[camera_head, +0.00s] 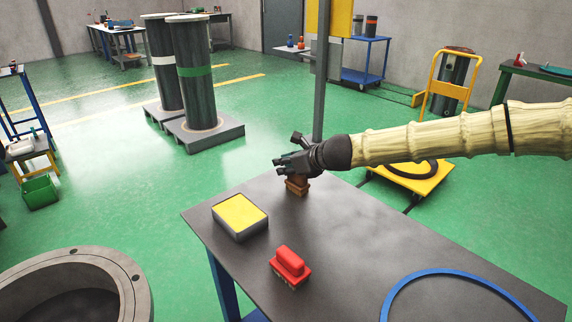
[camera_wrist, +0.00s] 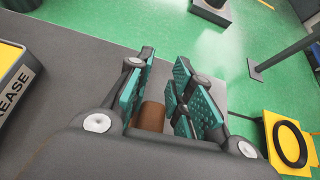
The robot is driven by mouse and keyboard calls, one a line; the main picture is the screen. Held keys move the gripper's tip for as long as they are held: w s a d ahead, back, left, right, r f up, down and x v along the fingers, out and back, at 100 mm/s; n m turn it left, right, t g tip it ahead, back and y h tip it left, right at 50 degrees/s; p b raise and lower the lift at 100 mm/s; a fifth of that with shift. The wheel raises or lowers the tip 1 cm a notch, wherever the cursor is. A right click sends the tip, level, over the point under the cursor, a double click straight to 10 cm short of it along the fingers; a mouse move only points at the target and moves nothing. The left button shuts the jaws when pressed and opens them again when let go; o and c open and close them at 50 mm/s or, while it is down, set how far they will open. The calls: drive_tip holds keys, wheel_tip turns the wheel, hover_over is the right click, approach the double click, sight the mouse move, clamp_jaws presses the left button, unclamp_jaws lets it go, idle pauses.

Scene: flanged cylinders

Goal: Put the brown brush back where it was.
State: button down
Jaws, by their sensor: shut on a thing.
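The brown brush (camera_head: 297,185) is at the far end of the grey table (camera_head: 350,230), beneath my gripper (camera_head: 290,165). My gripper is shut on it, with the fingers around its upper part. In the wrist view the brown top of the brush (camera_wrist: 151,117) shows between the green finger pads of my gripper (camera_wrist: 160,100). The brush looks upright, and its lower part is at or just above the table top; I cannot tell which. Its underside is hidden.
A yellow-topped grease box (camera_head: 240,213) and a red brush (camera_head: 290,266) sit on the table, left and nearer. A blue ring (camera_head: 395,290) lies at the near right. The table middle is clear. A grey post (camera_head: 321,90) stands behind the table.

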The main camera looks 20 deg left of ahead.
drive_tip(key=c, duration=1.3)
unclamp_jaws()
drive_tip(key=shift+r, duration=0.15)
drive_tip(key=p+v, duration=0.1)
drive_tip(key=v, duration=1.1)
